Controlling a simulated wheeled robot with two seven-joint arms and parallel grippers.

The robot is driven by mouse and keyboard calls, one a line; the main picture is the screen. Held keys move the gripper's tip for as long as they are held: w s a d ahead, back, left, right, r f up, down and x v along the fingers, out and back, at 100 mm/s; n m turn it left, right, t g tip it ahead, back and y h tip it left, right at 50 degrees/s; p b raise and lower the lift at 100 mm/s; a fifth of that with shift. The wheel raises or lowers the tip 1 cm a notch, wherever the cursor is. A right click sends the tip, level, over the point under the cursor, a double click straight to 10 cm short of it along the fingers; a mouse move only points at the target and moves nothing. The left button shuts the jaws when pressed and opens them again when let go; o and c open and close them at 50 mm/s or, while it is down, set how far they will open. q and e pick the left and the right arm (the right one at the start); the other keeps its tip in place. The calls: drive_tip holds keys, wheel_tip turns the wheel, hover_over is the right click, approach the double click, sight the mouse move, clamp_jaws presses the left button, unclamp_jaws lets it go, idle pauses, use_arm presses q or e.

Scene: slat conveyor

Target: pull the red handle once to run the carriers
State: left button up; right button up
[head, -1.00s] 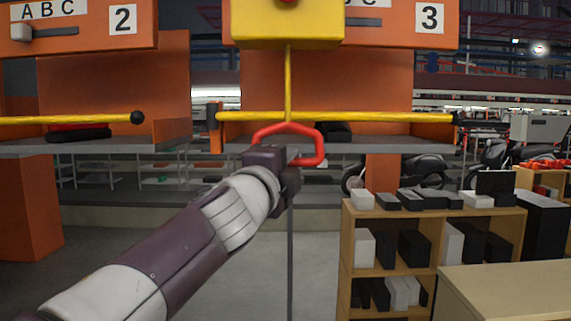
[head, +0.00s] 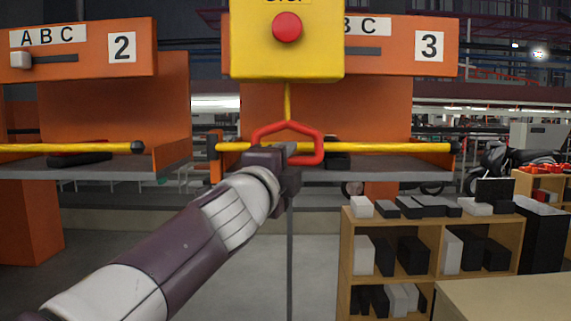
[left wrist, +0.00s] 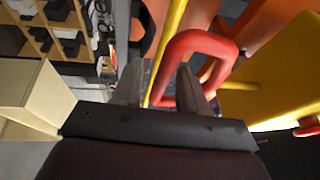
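The red handle (head: 305,155) is a loop hanging on a yellow cord (head: 288,103) below a yellow box (head: 287,50) with a red button (head: 287,27). My left gripper (head: 289,160) is at the lower left of the loop. In the left wrist view the handle (left wrist: 207,40) has one bar between the fingertips of my left gripper (left wrist: 160,80), with one finger inside the loop. The gripper looks shut on that bar; the exact contact is partly hidden. My right gripper is not in view.
Orange stations 2 (head: 122,47) and 3 (head: 428,46) stand behind, with yellow bars (head: 70,148) across their fronts. A wooden shelf (head: 432,214) with black and white boxes stands at the right, beside a pale tabletop (head: 510,296). Open floor lies below the handle.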

use_arm(q)
drive_tip(key=shift+s, duration=0.15)
drive_tip(key=b+v, duration=0.1)
drive_tip(key=v, duration=0.8)
drive_tip(key=shift+b, duration=0.4)
